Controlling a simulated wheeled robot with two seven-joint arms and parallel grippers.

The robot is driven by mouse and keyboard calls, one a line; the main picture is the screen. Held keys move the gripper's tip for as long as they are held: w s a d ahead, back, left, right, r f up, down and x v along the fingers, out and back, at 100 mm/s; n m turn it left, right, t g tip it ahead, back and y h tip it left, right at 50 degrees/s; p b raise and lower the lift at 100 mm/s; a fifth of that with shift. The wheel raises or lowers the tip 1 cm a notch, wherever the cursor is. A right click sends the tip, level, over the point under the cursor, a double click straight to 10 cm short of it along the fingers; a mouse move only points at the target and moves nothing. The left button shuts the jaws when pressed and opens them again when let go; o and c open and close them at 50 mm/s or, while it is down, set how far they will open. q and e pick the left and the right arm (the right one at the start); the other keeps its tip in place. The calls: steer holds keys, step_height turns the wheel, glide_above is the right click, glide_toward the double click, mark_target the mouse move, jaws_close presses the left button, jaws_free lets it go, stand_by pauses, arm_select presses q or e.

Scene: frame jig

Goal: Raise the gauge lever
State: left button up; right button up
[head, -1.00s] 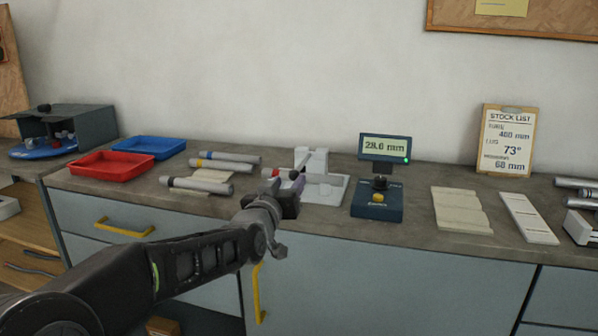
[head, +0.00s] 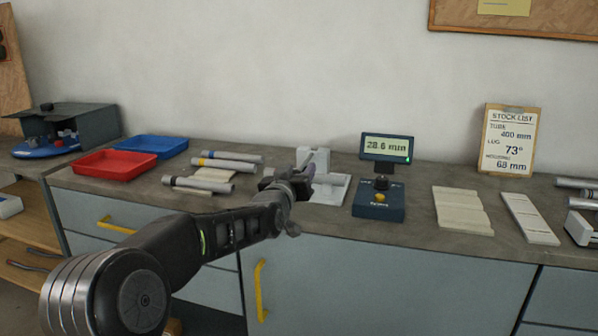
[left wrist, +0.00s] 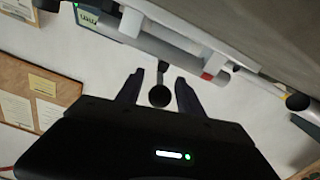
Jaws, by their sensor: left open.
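The white gauge (head: 338,190), an upright block on a flat plate, stands on the bench left of the readout, partly hidden by my left gripper (head: 306,172). The readout display (head: 386,147) seems to read 28.6 mm. In the left wrist view, a black ball knob on a thin dark stem, which looks like the gauge lever (left wrist: 160,96), sits between the two open fingers of my left gripper (left wrist: 157,88). I cannot tell whether either finger touches it. My right gripper is out of view.
Several tubes (head: 224,164) lie left of the gauge, with red (head: 114,166) and blue (head: 152,149) trays beyond. Pale plates (head: 462,211) lie to the right. A stock list clipboard (head: 508,140) leans on the wall.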

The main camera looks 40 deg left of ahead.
arm_select(q)
jaws_close()
stand_by(0.4)
stand_by(1.0)
